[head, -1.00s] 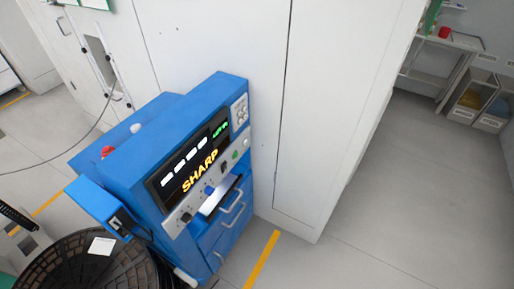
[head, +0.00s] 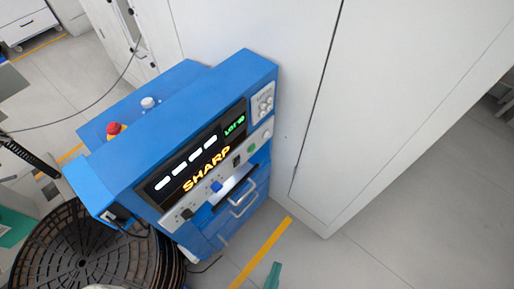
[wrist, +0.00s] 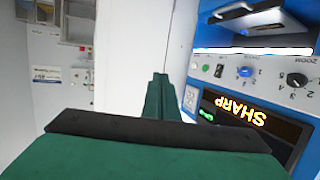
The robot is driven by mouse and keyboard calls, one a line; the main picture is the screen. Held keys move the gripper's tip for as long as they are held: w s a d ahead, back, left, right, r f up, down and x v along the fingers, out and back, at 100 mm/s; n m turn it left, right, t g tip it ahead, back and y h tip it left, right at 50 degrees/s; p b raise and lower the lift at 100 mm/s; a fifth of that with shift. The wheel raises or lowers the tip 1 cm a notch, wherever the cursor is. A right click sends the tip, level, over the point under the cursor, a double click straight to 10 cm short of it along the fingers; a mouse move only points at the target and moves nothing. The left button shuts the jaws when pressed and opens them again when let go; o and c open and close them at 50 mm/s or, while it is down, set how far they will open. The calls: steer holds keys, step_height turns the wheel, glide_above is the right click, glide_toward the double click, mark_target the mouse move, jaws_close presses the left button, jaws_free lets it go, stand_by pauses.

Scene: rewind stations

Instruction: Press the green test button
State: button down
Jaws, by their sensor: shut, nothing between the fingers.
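The green test button (head: 251,148) is a small round green button on the pale control strip of the blue machine (head: 130,150). It sits near the strip's right end, below the dark SHARP display (head: 197,157). In the wrist view the panel appears upside down, and the green button (wrist: 206,68) lies right of my gripper (wrist: 160,80). My gripper has green fingers, shut with nothing between them, apart from the panel. In the head view a green tip of my gripper (head: 273,276) shows at the bottom edge, below the machine's front.
A blue knob (head: 216,186) and a dark switch (head: 237,161) share the strip. A red button (head: 113,128) is on top of the machine. A dark reel (head: 80,250) stands at lower left. A white cabinet wall (head: 390,90) rises behind; floor at right is clear.

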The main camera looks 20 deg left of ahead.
steer(key=w+d+f+m+g, duration=0.1)
steer(key=w+f+m+g, duration=0.15)
steer(key=f, duration=0.45)
steer(key=w+d+f+m+g, duration=0.1)
steer(key=w+d+f+m, duration=0.15)
steer(key=f, duration=0.55)
steer(key=w+a+f+m+g+y, duration=0.2)
steer(key=w+a+f+y, duration=0.15)
steer(key=w+f, duration=0.5)
steer(key=w+a+r+y, duration=0.3)
steer(key=w+r+y, duration=0.25)
steer(key=w, duration=0.55)
steer(key=w+r+n+g+y, duration=0.3)
steer(key=w+r+y, duration=0.2)
steer(key=r, duration=1)
steer(key=shift+w+a+g+y, duration=0.25)
steer(key=shift+g+y, duration=0.1)
steer(key=shift+y, duration=1.15)
steer(key=shift+f, duration=0.1)
steer(key=shift+a, duration=0.1)
